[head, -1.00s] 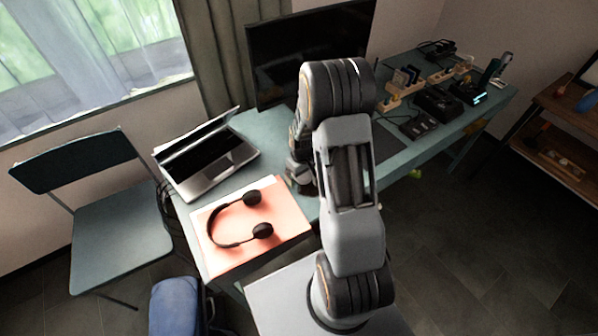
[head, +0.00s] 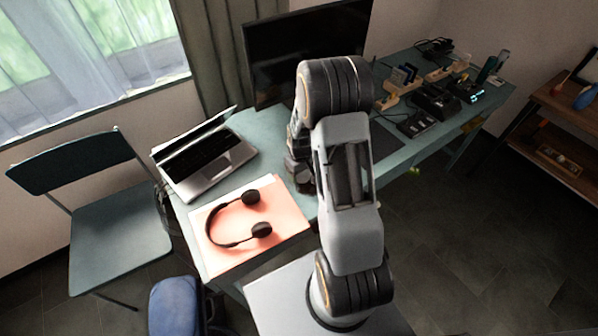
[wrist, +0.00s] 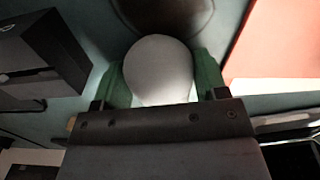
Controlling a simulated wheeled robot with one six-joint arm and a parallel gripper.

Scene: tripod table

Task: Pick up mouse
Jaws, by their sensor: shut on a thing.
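A white, rounded mouse (wrist: 158,68) shows in the middle of the wrist view. My gripper (wrist: 161,82) is shut on it, with a green pad against its left and right sides. The mouse's near end is hidden behind the dark body of my gripper. In the head view my own arm hides the mouse and the fingertips. I cannot tell whether the mouse touches the table.
The teal table (head: 262,133) carries an open laptop (head: 205,160), a monitor (head: 300,50) and black headphones (head: 240,220) on an orange-pink pad (head: 284,222). Several small devices stand at the right end. A chair (head: 115,220) stands at the left.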

